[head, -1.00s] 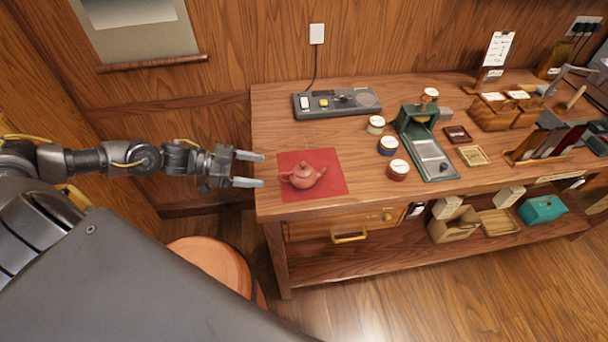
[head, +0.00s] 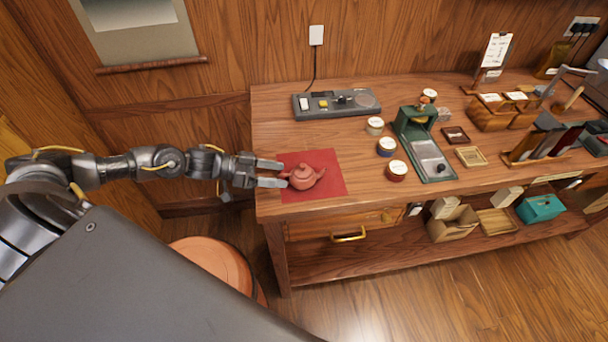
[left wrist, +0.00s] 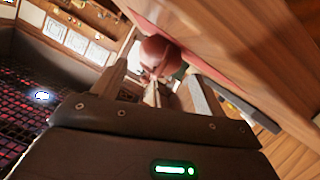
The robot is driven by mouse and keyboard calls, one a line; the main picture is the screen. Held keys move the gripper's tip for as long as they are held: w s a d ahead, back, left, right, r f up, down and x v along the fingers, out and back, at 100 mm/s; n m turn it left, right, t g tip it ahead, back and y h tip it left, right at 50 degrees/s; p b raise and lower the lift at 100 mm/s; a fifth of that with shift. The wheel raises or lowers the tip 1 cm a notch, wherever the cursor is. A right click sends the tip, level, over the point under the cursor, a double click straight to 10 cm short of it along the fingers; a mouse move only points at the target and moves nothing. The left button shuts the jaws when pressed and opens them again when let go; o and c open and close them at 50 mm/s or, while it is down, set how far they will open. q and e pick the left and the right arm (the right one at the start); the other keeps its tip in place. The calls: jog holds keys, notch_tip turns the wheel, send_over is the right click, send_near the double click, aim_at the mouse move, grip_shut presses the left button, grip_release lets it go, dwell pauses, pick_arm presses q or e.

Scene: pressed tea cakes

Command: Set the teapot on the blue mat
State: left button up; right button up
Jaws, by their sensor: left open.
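The reddish-brown clay teapot (head: 303,177) stands upright on a red mat (head: 325,160) at the left end of the workbench. My left gripper (head: 284,174) is open, with its two fingertips at the teapot's left side, over the mat's left edge. In the left wrist view the teapot (left wrist: 158,52) shows just ahead, between the open fingers (left wrist: 155,82). I cannot tell whether a finger touches it. No blue mat shows in these frames. My right gripper is not in view.
A grey switch panel (head: 337,103) lies behind the mat. Bare wood lies between mat and tins. An orange round stool (head: 210,265) stands below on the left.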

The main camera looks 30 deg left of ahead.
aim_at(292, 173)
pick_arm(q)
jog(key=shift+w+d, duration=0.1)
jog(key=shift+d, duration=0.05)
jog(key=p+x, duration=0.1)
jog(key=x, duration=0.1)
jog(key=p+x, duration=0.1)
jog(key=x, duration=0.1)
jog(key=shift+w+d+r, duration=0.1)
jog(key=shift+w+r, duration=0.05)
jog(key=shift+w, duration=0.2)
jog(key=shift+w+d, duration=0.1)
jog(key=shift+d, duration=0.05)
jog(key=shift+c, duration=0.6)
jog(key=c, duration=0.8)
